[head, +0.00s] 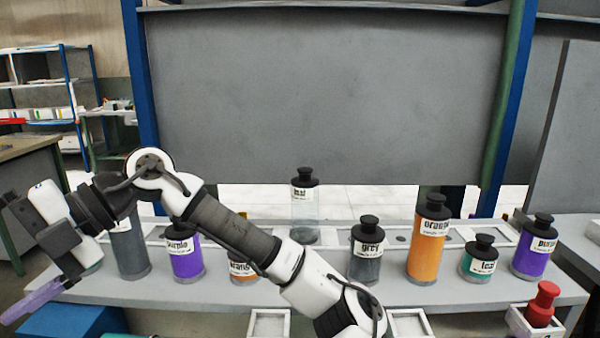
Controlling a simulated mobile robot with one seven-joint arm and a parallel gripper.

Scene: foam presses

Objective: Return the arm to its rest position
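My arm (235,228) reaches from the bottom middle up and left across the bench. It bends at an elbow near the upper left. My gripper (32,301) hangs at the far left, past the bench's left end, with a translucent purple finger-like part pointing down and left. I see it from the side, so the gap between the fingers is hidden. No held object is clear.
Labelled bottles stand along the grey bench: a dark one (128,250), purple (186,262), clear (304,212), grey (366,262), orange (427,245), teal (479,262) and purple (533,255). The arm partly covers a small orange bottle (243,272). A red-topped item (541,305) sits in a front-right holder.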

